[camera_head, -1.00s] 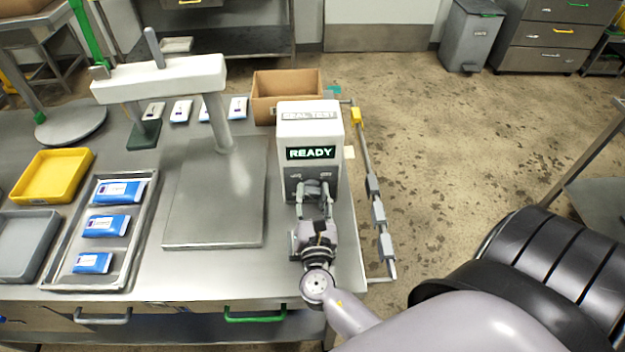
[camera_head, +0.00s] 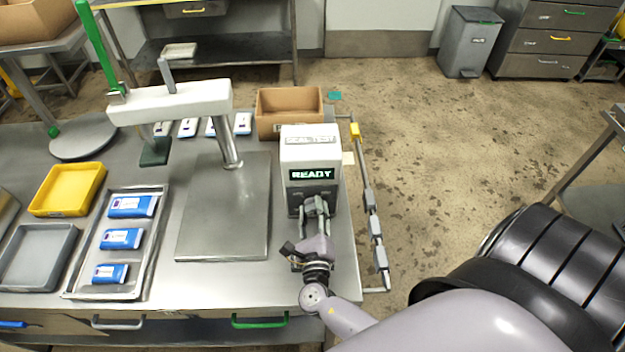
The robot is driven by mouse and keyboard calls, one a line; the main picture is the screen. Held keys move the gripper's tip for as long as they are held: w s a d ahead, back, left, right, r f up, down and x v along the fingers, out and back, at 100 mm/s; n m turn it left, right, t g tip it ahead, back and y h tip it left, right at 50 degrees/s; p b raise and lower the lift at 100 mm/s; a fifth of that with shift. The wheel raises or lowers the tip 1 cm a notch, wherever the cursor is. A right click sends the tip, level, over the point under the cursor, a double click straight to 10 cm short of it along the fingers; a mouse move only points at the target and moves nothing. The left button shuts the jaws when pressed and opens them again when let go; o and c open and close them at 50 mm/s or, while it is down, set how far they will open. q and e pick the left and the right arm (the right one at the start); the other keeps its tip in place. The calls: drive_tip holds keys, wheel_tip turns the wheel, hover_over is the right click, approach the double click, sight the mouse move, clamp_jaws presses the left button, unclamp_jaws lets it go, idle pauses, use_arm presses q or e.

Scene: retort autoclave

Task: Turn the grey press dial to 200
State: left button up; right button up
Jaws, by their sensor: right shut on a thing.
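The seal-test press box (camera_head: 310,150) stands at the right end of the steel bench, with a lit green READY display (camera_head: 311,174) on its front. My right gripper (camera_head: 314,205) is at the lower front of the box, with its fingers pointing at the front face. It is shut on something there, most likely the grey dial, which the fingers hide. The dial's marks and setting cannot be read. My left gripper is not in view.
Left of the box is a steel plate (camera_head: 225,240) under a white-armed press (camera_head: 170,102). A tray (camera_head: 70,290) holds blue packets, beside yellow (camera_head: 68,190) and grey (camera_head: 38,257) bins. A cardboard box (camera_head: 289,112) stands behind. A rail (camera_head: 368,195) runs along the right edge.

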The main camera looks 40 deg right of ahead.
drive_tip(key=shift+f+n+p, duration=0.15)
drive_tip(key=shift+n+p, duration=0.4)
drive_tip(key=shift+n, duration=0.45)
drive_tip(key=o, duration=1.2)
drive_tip(key=shift+c, duration=0.2)
drive_tip(key=shift+s, duration=0.1)
drive_tip(key=v, duration=1.2)
